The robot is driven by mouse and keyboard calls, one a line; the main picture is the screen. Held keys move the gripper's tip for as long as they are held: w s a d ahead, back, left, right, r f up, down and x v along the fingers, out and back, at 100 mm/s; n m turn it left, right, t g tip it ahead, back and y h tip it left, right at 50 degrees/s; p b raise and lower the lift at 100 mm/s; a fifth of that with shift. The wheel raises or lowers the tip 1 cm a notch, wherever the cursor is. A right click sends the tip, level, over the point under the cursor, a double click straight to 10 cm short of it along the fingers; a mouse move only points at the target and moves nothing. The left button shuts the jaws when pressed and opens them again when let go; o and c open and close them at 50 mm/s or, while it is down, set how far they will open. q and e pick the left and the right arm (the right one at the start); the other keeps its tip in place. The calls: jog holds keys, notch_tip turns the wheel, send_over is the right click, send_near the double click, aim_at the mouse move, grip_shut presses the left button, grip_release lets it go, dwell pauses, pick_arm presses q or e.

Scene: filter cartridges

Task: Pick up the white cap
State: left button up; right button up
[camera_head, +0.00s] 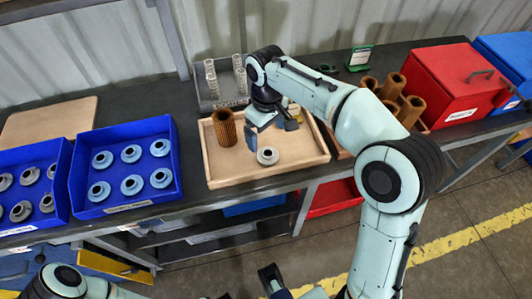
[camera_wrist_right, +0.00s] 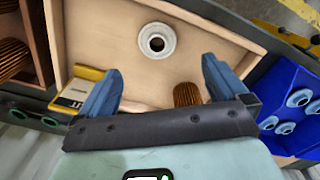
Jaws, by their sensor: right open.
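The white cap (camera_head: 267,155), a round ring with a dark centre hole, lies flat in the light wooden tray (camera_head: 318,158). The cap also shows near the top middle of the right wrist view (camera_wrist_right: 156,40). My right gripper (camera_head: 271,130) hangs over the tray, just behind the cap in the head view. Its two blue fingers are apart with nothing between them, and in the right wrist view (camera_wrist_right: 161,72) the cap lies beyond their tips. A part of what seems to be my left gripper (camera_head: 271,280) shows at the bottom edge, mostly cut off.
A brown pleated cartridge (camera_head: 224,128) stands in the tray, left of my right gripper. A yellow item (camera_wrist_right: 80,92) lies by the tray's other side. A blue bin (camera_head: 125,165) of pale blue caps stands left; several brown cartridges (camera_head: 392,87) and a red box (camera_head: 440,85) stand right.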

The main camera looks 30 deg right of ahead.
aim_at(268, 153)
notch_tip(268, 153, down, 4)
jog(key=shift+b, duration=0.3)
jog(key=shift+d+f+b, duration=0.2)
jog(key=shift+f+b, duration=0.5)
jog(key=shift+f, duration=2.05)
jog(key=shift+c, duration=0.4)
jog(key=c, duration=1)
